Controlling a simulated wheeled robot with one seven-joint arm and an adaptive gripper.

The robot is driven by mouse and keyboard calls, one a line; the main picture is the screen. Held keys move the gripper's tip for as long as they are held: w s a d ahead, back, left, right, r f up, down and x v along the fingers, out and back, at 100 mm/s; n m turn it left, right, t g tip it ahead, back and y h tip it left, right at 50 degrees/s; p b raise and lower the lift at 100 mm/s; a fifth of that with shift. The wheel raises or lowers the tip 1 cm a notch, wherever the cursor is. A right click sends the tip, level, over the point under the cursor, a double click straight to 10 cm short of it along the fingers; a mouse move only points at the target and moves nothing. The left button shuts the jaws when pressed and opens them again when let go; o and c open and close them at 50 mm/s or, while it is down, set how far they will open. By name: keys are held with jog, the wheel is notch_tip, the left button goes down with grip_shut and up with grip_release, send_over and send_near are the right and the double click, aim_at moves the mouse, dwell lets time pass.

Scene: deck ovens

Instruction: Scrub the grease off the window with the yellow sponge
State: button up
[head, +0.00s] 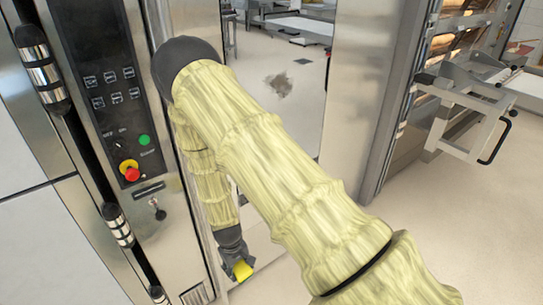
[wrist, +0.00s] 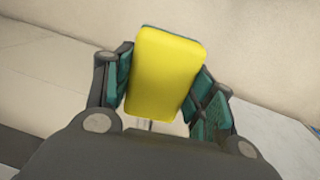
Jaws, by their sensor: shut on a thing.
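The yellow sponge (wrist: 168,72) is held between the teal-padded fingers of my gripper (wrist: 160,88) in the wrist view, its broad yellow face toward the camera. In the head view the sponge (head: 243,270) shows small at the low end of my arm, below my gripper (head: 236,256). The window (head: 300,125) is the tall glass panel behind my arm. A dark grey grease smudge (head: 279,85) shows on its upper part, well above the sponge. My arm hides much of the window's lower part. I cannot tell whether the sponge touches anything.
An oven control panel (head: 115,90) with a red knob (head: 131,172) stands left of the window. A steel post (head: 355,85) borders it on the right. Farther right is a rack (head: 465,110) with a protruding handle frame. Pale floor (head: 465,215) is open at lower right.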

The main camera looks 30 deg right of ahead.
jog(key=w+d+r+n+t+h+p, duration=0.2)
jog(key=w+d+r+n+h, duration=0.15)
jog(key=w+d+r, duration=0.55)
jog(key=n+t+y+p, duration=0.55)
jog(key=n+t, duration=0.75)
jog(key=t, duration=0.3)
send_near(265, 95)
jog(key=shift+w+a+r, duration=0.1)
jog(key=shift+w+a, duration=0.05)
jog(key=shift+w, duration=1)
jog(key=shift+w+a, duration=0.15)
jog(key=shift+w, duration=1)
jog(key=shift+w+b, duration=0.3)
jog(key=shift+w, duration=0.7)
jog(key=shift+d, duration=0.1)
